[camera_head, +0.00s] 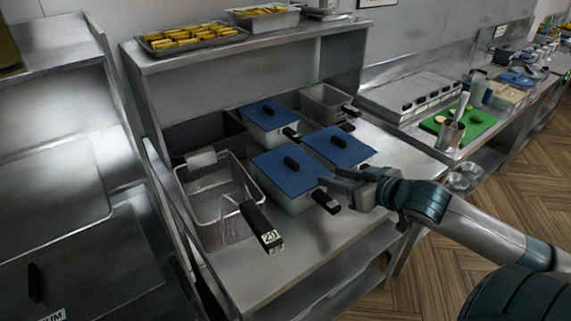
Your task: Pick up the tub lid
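Three blue lids with black grips lie on pale tubs on the steel counter: a front lid (278,172), a right lid (345,153) and a back lid (267,108). I cannot tell which one is the task's lid. My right gripper (345,188) reaches in from the right, just in front of the right lid and to the right of the front lid. Its fingers look spread apart, with nothing held between them. It covers part of the right tub's near side. My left gripper is not in view.
A wire fry basket (215,215) with a black handle (262,228) stands left of the tubs. An uncovered metal container (322,102) is behind. Trays of yellow food (190,38) sit on the shelf above. The counter's front right is clear.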

